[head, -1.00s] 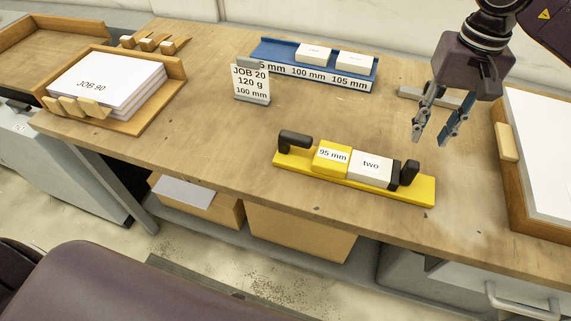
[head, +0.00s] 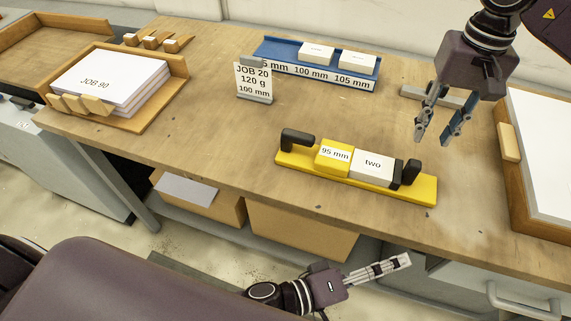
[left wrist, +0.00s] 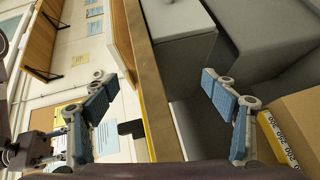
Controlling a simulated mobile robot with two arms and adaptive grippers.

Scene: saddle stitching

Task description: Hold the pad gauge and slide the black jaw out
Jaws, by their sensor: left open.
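The pad gauge, a yellow bar (head: 422,191), lies on the bench near its front edge. A black upright handle (head: 297,141) stands at its left end. A yellow block marked 95 mm (head: 333,156) and a white block marked two (head: 372,168) sit side by side on it. The black jaw (head: 408,173) stands at the right of the white block, seemingly touching it. My left gripper (head: 405,262) is in front of and below the bench edge, apart from the gauge; its fingers are spread and empty in the left wrist view (left wrist: 157,84). My right gripper (head: 434,137) is open and empty above the bench, behind the gauge's right end.
A blue rack (head: 317,79) with two white blocks stands at the back. A JOB 20 card (head: 253,83) stands left of it. A JOB 90 paper tray (head: 150,115) is at left, another wooden tray (head: 508,143) at right. The bench around the gauge is clear.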

